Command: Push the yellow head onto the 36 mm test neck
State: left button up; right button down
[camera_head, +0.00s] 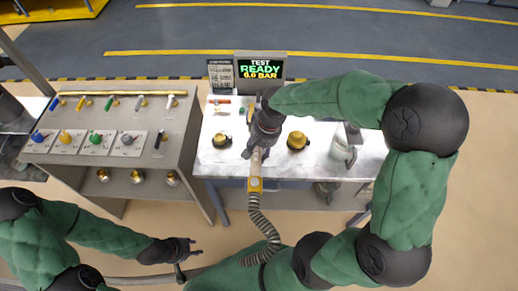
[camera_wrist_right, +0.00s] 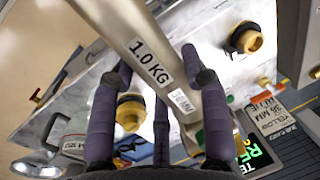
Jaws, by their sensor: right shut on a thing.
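My right gripper (camera_head: 262,140) is above the bench. In the right wrist view the fingers (camera_wrist_right: 160,90) straddle a pale bar marked 1.0 KG (camera_wrist_right: 150,60). Two brass test necks on dark bases stand apart from the head, one left (camera_head: 222,140) and one right (camera_head: 298,141). They also show in the wrist view. I cannot tell which is 36 mm.
A display (camera_head: 260,68) reading TEST READY 0.0 BAR stands at the back beside a small sign (camera_head: 221,74). A glass-like jar (camera_head: 345,150) stands at the bench's right.

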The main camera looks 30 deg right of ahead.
jog(key=shift+f+b, duration=0.9)
jog(key=shift+f, duration=0.4)
jog(key=c, duration=0.5)
grip_release()
jog(key=shift+c, duration=0.2)
jog(key=shift+s+f, duration=0.1)
jog(key=shift+d+r, duration=0.1)
jog(key=shift+r, duration=0.45)
notch_tip(320, 180, up, 11)
jog(key=s+d, duration=0.1)
jog(key=shift+d, duration=0.4)
jog(key=shift+a+f, duration=0.1)
jog(key=shift+f, duration=0.05)
